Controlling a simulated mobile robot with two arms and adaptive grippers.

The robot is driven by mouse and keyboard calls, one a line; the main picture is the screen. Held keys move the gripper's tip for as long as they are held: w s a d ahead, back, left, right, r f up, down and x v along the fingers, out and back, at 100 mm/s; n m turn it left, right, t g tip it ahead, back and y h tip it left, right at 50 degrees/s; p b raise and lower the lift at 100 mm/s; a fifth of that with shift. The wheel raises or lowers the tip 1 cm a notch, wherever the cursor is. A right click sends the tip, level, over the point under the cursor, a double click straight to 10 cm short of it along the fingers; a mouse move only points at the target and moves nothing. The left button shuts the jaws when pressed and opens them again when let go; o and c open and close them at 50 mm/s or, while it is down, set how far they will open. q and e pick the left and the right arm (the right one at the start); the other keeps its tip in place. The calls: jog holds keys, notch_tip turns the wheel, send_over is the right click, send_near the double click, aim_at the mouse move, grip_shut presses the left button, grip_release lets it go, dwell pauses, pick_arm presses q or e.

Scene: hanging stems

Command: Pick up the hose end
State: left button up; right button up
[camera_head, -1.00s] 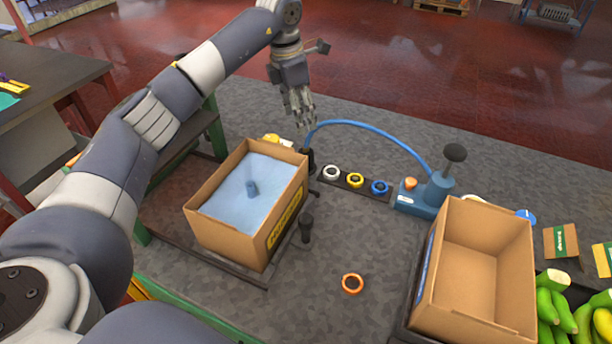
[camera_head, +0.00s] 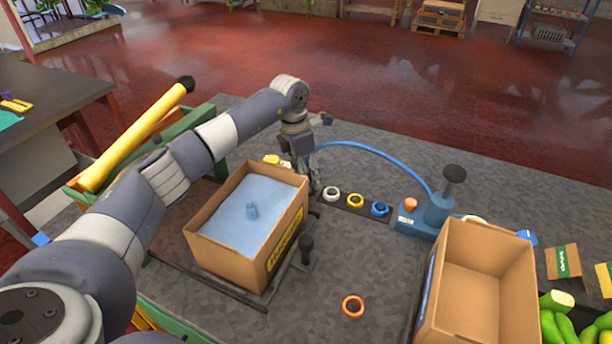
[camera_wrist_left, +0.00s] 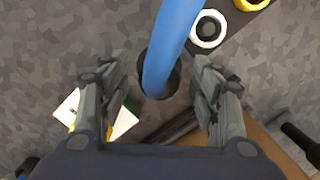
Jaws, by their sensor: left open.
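The blue hose (camera_head: 375,157) arcs from the blue pump (camera_head: 430,212) on the right to my left gripper (camera_head: 312,182). In the left wrist view the hose end (camera_wrist_left: 158,78) points down into a dark round holder (camera_wrist_left: 172,84) between my fingers. My left gripper (camera_wrist_left: 155,95) is open, with one finger on each side of the hose and a gap on both sides. In the head view the gripper hides the hose end. My right gripper is not in view.
A cardboard box (camera_head: 205,212) with a blue liner stands just left of the gripper. White, yellow and blue rings (camera_head: 355,200) sit on a dark strip to the right. An orange ring (camera_head: 352,306) lies in front. An empty box (camera_head: 440,285) stands at the right.

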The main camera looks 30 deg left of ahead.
pick_arm(q)
jog(key=shift+w+f, duration=0.15)
jog(key=shift+f, duration=0.55)
jog(key=c, duration=1.3)
jog(key=shift+o, duration=0.2)
